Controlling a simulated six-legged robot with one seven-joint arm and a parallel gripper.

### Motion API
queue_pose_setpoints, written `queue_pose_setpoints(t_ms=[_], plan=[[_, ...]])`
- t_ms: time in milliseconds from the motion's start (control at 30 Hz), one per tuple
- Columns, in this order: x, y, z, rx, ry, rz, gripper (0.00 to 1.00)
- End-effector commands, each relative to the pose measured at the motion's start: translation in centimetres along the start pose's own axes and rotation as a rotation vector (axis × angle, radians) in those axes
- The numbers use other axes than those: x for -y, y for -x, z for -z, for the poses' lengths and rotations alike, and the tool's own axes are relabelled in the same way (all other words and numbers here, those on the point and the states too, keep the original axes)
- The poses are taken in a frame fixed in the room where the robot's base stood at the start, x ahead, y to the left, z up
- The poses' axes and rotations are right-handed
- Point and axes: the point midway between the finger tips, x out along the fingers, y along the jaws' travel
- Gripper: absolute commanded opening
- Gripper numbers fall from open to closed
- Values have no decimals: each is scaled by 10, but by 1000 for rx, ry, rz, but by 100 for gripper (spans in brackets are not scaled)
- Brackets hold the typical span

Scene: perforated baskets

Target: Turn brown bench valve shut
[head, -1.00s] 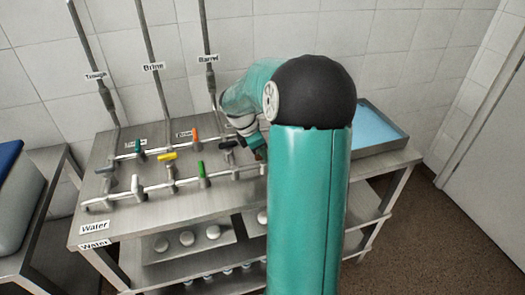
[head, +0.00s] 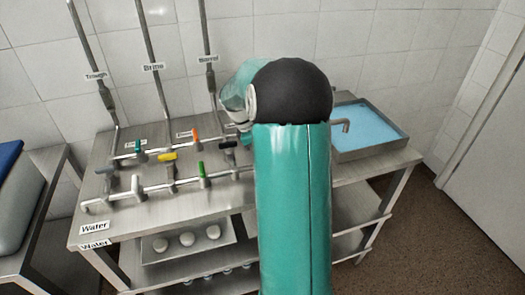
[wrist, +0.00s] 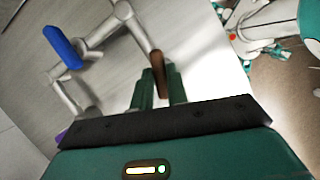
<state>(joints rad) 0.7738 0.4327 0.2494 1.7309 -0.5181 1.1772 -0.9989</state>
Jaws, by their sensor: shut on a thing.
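The brown valve handle (wrist: 157,64) shows in the wrist view, on a metal pipe above the bench top. My gripper (wrist: 159,82) has its two green fingers on either side of this handle and is shut on it. In the head view, my own arm hides both the gripper and the brown valve. The steel bench (head: 140,222) carries the pipework.
A blue handle (wrist: 63,47) and a purple handle (wrist: 61,136) are nearby in the wrist view. In the head view, green (head: 202,170), yellow (head: 167,157) and orange (head: 195,134) handles stand left of my arm. A blue-bottomed basin (head: 368,128) is at the right.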

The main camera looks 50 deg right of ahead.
Motion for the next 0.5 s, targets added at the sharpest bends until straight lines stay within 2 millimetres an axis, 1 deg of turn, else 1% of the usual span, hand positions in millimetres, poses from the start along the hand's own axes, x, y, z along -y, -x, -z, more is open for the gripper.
queue_pose_setpoints(t_ms=[500], plan=[[-4,0,0,0,-452,186,0]])
